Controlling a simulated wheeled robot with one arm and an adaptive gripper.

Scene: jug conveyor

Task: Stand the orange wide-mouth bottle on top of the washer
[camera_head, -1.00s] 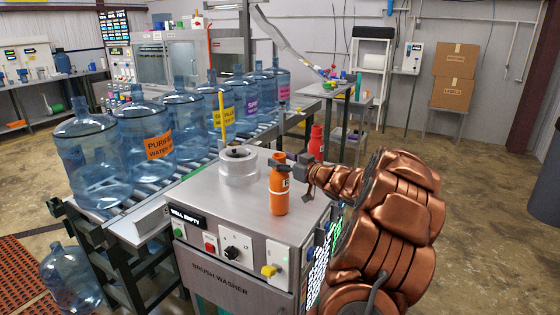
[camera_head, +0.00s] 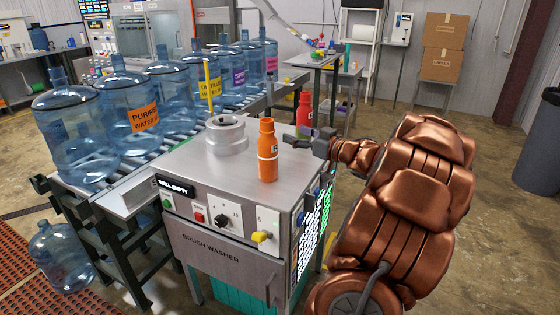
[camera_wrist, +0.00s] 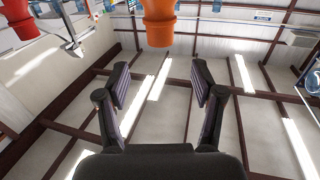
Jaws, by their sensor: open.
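The orange wide-mouth bottle (camera_head: 267,160) stands upright on the flat steel top of the brush washer (camera_head: 195,168), near its right side. My gripper (camera_head: 296,141) is open and empty, just right of the bottle's upper part and apart from it. In the wrist view the open, empty fingers (camera_wrist: 157,88) spread below the orange bottle (camera_wrist: 158,20). Only the bottle's mouth end shows there, at the top edge and beyond the fingertips.
A round pale collar (camera_head: 226,136) sits on the washer left of the bottle. A red bottle (camera_head: 304,110) stands behind my gripper. Large blue jugs (camera_head: 130,105) line the conveyor at left. The open floor lies to the right.

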